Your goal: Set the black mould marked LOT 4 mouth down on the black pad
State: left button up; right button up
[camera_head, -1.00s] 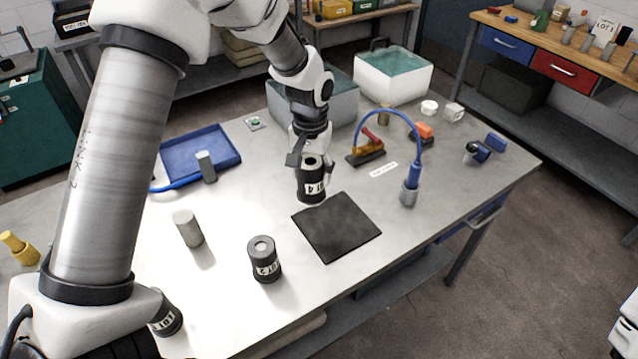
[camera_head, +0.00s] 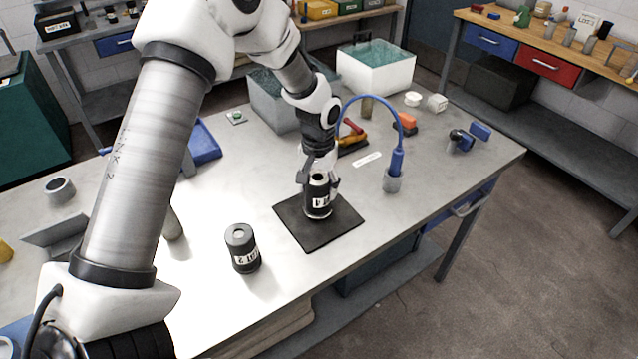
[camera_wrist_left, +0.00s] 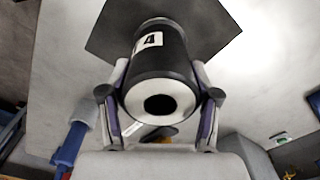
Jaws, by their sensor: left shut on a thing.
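The black mould marked LOT 4 (camera_head: 318,204) is upright between the fingers of my left gripper (camera_head: 319,184), over the middle of the black pad (camera_head: 338,233). I cannot tell whether its lower end touches the pad. In the left wrist view the mould (camera_wrist_left: 160,62) is held between both fingers (camera_wrist_left: 160,108). Its end toward the wrist is a pale ring with a dark round hole. The lower end is hidden. The pad (camera_wrist_left: 205,22) shows behind it. My right gripper is out of view.
A black mould marked LOT 2 (camera_head: 242,249) stands left of the pad. A blue hose bends down to a grey cup (camera_head: 391,183) at the right. A blue tray (camera_head: 205,145) is partly behind my left arm. The bench front right of the pad is clear.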

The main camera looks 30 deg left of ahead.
pick_arm(q)
jog(key=shift+a+f, duration=0.1)
jog(key=shift+f, duration=0.3)
jog(key=shift+f+b, duration=0.3)
jog(key=shift+f, duration=0.25)
dwell(0.3)
jog(key=o, duration=1.2)
jog(key=shift+o, duration=0.2)
